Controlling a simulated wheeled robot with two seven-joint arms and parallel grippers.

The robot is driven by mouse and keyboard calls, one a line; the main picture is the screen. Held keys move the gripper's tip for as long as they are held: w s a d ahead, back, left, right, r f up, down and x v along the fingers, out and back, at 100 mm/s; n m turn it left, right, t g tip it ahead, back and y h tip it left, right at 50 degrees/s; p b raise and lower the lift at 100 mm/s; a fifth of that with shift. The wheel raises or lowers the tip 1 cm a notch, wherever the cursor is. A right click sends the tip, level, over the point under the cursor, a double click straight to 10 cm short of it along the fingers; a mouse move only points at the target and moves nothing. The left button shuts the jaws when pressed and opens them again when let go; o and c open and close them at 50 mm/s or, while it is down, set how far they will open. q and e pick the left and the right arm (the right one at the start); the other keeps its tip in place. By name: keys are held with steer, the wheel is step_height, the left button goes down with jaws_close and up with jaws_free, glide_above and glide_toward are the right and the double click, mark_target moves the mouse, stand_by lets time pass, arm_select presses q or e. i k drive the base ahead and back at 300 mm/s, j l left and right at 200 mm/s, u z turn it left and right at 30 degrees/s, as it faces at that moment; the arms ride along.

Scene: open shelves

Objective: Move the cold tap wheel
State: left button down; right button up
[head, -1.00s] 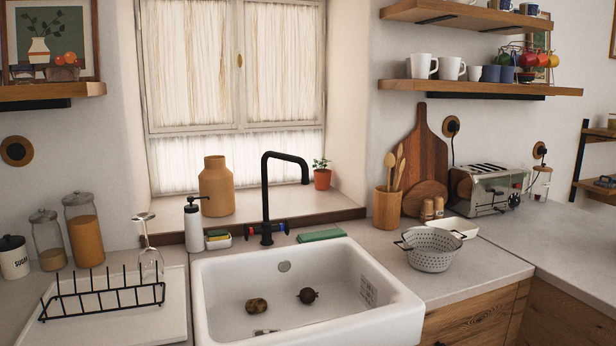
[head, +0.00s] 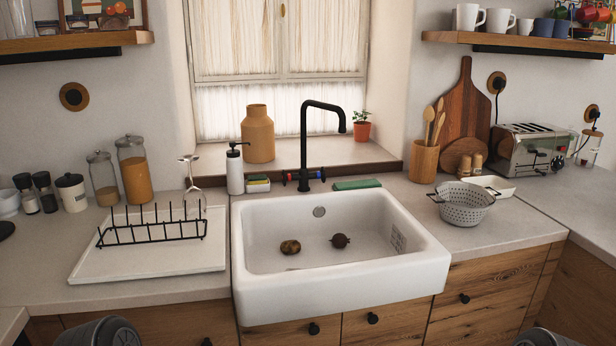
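The black tap (head: 304,150) stands upright behind the white sink, its spout arching to the right. Small wheels sit at its base, one on the left (head: 285,178) and one on the right (head: 322,175). They show red and blue colour, but they are too small to tell surely which is the cold one or how far each is turned. Neither of my grippers is in view. Only dark rounded parts, likely of my own arms, show at the bottom edge.
The sink (head: 340,290) holds two small dark round items. A soap bottle (head: 235,172) and a sponge holder (head: 257,184) stand left of the tap, a green sponge (head: 357,184) right. A dish rack (head: 150,232) is left, a colander (head: 465,205) right.

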mark_target(321, 175)
steer(key=i+l, duration=0.9)
steer(key=l, duration=0.25)
steer(key=i+l, duration=0.4)
steer(key=l, duration=0.15)
